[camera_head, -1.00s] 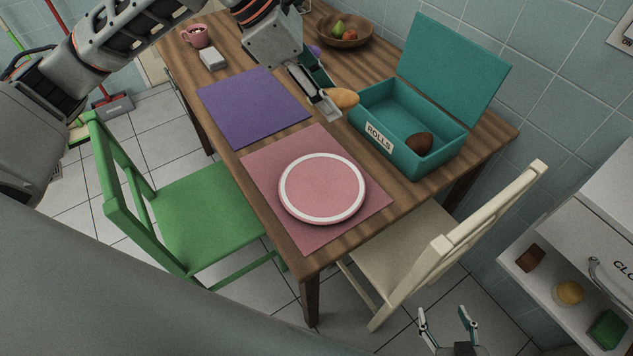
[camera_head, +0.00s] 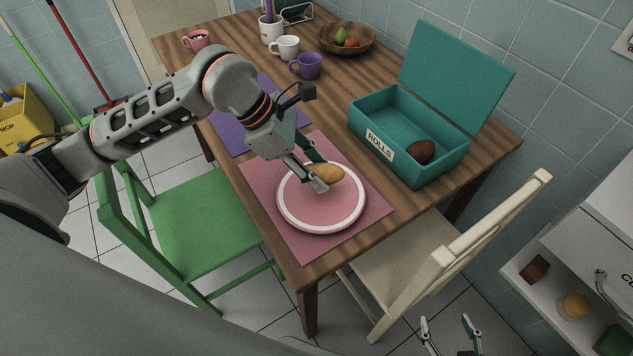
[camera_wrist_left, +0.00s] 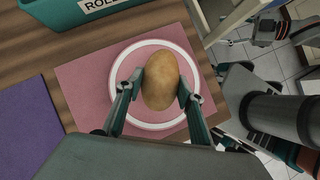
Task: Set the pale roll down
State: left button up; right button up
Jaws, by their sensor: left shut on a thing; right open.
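The pale roll (camera_head: 329,173) is tan and oval. My left gripper (camera_head: 318,176) is shut on it and holds it over the upper part of the pink plate with a white rim (camera_head: 322,212). In the left wrist view the roll (camera_wrist_left: 161,80) sits between both fingertips, with the plate (camera_wrist_left: 150,126) behind it. I cannot tell whether the roll touches the plate. The plate lies on a pink mat (camera_head: 262,187). My right gripper (camera_head: 449,335) is open and empty at the bottom edge of the head view, away from the table.
The teal box labelled ROLLS (camera_head: 400,155) stands open to the right with a dark roll (camera_head: 422,152) inside. A purple mat (camera_head: 228,134), a purple mug (camera_head: 306,66), a white mug (camera_head: 285,47) and a fruit bowl (camera_head: 347,38) are further back. Chairs flank the table.

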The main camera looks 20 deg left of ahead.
pick_arm(q)
jog(key=shift+f+b, duration=0.3)
jog(key=shift+f, duration=1.95)
pick_arm(e)
jog(key=shift+s+f, duration=0.25)
pick_arm(q)
jog(key=o, duration=1.1)
jog(key=shift+f, duration=0.15)
pick_arm(e)
jog(key=shift+f, duration=0.1)
pick_arm(q)
jog(key=shift+a+r, duration=0.1)
jog(key=shift+r, duration=0.25)
jog(key=v, duration=1.1)
jog(key=shift+a+r+p, duration=0.2)
jog(key=shift+r+p, duration=0.1)
jog(key=shift+p, duration=0.1)
pick_arm(e)
jog(key=shift+a+r, duration=0.15)
jog(key=shift+r, duration=0.1)
pick_arm(q)
jog(key=shift+s, duration=0.1)
pick_arm(e)
jog(key=shift+s, duration=0.2)
pick_arm(q)
jog(key=shift+s+f, duration=0.1)
